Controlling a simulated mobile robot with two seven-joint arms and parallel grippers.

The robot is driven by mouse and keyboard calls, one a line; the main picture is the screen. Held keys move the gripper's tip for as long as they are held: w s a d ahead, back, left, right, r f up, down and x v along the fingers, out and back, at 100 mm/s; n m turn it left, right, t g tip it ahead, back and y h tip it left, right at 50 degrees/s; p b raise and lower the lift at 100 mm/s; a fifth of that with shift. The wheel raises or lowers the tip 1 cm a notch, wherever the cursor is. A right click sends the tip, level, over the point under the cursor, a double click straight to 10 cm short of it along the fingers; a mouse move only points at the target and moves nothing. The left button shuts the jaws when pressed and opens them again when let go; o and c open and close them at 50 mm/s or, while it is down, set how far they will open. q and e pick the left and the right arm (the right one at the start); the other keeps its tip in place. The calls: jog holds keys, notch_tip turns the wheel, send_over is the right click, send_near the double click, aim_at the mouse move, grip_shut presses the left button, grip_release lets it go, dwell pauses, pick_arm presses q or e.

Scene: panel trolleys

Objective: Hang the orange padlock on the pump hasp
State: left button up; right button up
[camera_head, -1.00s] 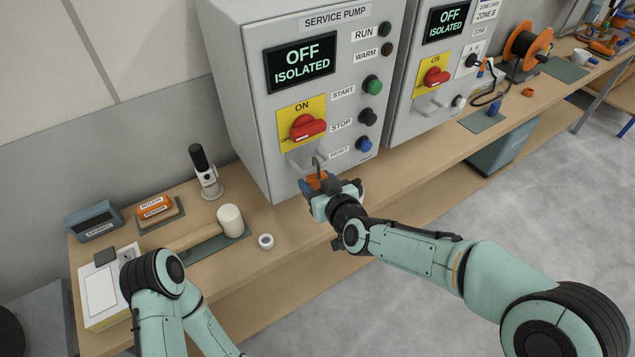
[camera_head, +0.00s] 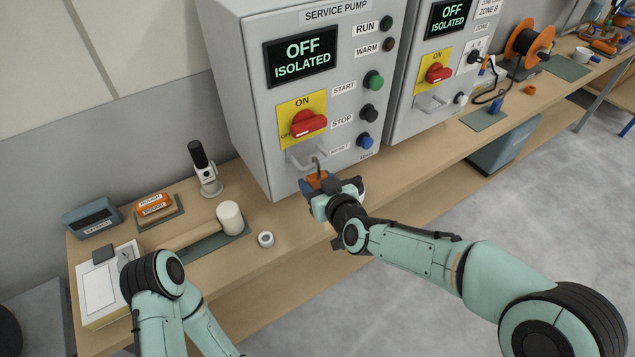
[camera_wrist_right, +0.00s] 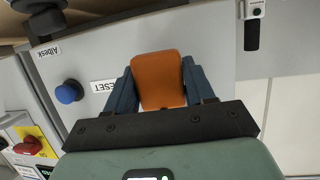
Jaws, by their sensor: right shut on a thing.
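The orange padlock (camera_head: 318,178) is held in my right gripper (camera_head: 316,187), with its grey shackle pointing up. In the right wrist view the orange body (camera_wrist_right: 159,80) sits between the two blue fingers of my right gripper (camera_wrist_right: 161,92); its shackle is hidden there. The pump hasp (camera_head: 308,158) is a pale grey loop below the red switch on the service pump panel. The shackle top shows at the hasp's lower right; I cannot tell whether it passes through the loop. My left arm is at the lower left, its gripper hidden.
The service pump panel (camera_head: 230,100) reads OFF ISOLATED. Its red switch (camera_head: 309,123) and blue button (camera_head: 364,141) are close by.

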dwell(0.3)
jog(key=o, duration=1.1)
jog(key=shift+s, duration=0.1)
